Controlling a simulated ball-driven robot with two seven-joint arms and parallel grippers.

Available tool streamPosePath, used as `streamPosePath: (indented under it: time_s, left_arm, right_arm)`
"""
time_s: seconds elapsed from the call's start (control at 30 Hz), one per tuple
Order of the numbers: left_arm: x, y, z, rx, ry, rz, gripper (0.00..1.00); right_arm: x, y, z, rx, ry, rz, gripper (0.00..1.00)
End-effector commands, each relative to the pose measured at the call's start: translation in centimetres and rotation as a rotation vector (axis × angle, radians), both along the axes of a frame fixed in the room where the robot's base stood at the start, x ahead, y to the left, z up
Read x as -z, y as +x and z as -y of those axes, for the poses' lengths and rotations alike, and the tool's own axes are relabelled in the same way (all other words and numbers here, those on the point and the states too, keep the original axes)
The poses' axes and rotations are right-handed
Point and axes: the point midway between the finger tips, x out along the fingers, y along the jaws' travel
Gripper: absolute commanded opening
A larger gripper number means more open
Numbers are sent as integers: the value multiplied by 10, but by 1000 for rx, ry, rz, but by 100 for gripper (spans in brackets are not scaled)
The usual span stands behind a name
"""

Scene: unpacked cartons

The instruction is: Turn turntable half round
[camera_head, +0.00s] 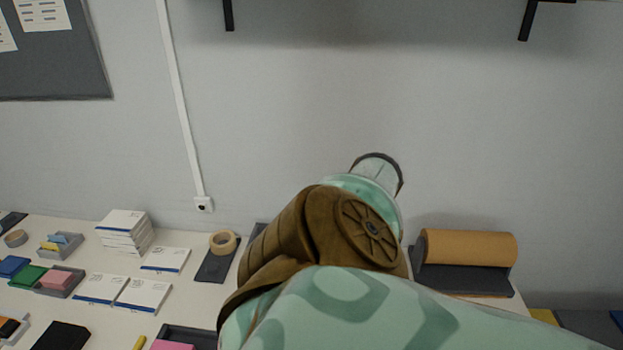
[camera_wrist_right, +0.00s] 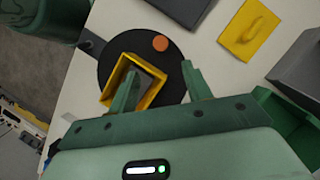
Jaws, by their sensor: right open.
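The turntable (camera_wrist_right: 125,45) is a round black disc on the white table in the right wrist view. A yellow open box (camera_wrist_right: 122,66) with a dark inside sits on it, and a flat orange disc (camera_wrist_right: 160,44) lies near its far edge. My right gripper (camera_wrist_right: 160,74) is open over the turntable. Its left finger overlaps the yellow box in the picture, and its right finger is beside the box with a gap; I cannot tell whether either touches. In the head view my own arm hides the turntable. My left gripper is not in view.
A yellow plate with a handle (camera_wrist_right: 248,30) and a grey bin (camera_wrist_right: 300,72) lie right of the turntable. In the head view, white boxes (camera_head: 125,231), a tape roll (camera_head: 223,242) and trays stand on the left table; a brown roll (camera_head: 468,248) is at right.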

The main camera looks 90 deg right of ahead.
Motion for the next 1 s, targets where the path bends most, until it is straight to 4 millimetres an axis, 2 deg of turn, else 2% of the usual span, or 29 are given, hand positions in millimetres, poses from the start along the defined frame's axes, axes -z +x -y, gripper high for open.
streamPosePath:
  time_s: [0.03,0.23,1.0]
  left_arm:
    - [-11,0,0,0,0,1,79]
    - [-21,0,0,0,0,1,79]
    - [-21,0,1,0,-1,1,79]
  right_arm:
    - [-14,-4,2,0,0,-3,49]
    - [-34,-10,9,0,0,-1,49]
    - [-35,-11,10,1,1,0,49]
